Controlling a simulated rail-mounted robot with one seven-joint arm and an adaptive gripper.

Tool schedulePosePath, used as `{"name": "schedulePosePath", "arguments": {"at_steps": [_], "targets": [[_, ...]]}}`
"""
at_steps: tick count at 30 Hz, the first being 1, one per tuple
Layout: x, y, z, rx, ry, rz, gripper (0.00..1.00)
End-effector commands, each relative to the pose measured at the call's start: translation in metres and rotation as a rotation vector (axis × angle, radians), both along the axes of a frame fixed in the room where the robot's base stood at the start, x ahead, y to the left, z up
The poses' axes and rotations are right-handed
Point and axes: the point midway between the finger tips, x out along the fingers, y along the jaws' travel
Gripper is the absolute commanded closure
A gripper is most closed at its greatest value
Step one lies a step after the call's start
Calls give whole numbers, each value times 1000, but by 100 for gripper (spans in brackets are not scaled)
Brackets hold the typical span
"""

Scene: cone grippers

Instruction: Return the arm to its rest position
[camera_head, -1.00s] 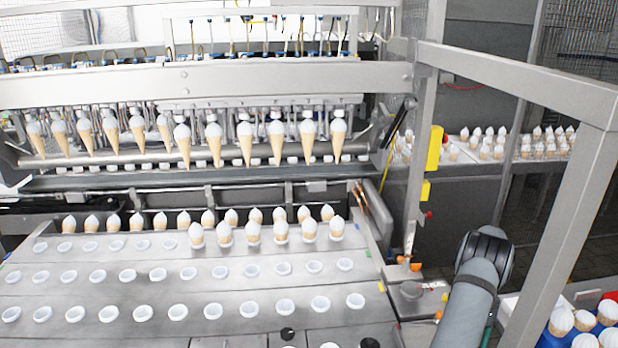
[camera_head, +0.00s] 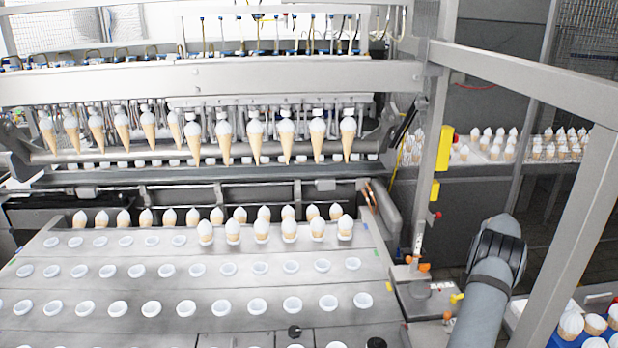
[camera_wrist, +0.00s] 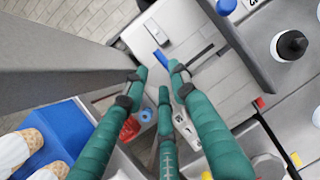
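My arm (camera_head: 487,290) rises at the lower right of the head view, to the right of the tray deck. My gripper is outside the head view. In the wrist view, the green fingers of my gripper (camera_wrist: 158,72) are apart at their tips, with nothing held between them. They point over a grey machine surface.
A grey frame post (camera_head: 570,220) stands just right of my arm. The deck (camera_head: 100,285) with several rows of white-rimmed holes lies left, cones in its back rows. Several cones (camera_head: 255,135) hang above it. A black-topped bottle (camera_wrist: 290,47) stands at the wrist view's right.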

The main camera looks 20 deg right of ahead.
Motion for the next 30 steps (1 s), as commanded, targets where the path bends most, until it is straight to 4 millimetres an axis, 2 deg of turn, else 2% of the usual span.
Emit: {"name": "schedulePosePath", "arguments": {"at_steps": [6,17,26,30], "targets": [[11,-10,31,-3,-3,1,74],[21,-16,55,-2,-4,-2,74],[12,-8,34,4,0,1,74],[4,-2,15,5,3,0,74]]}}
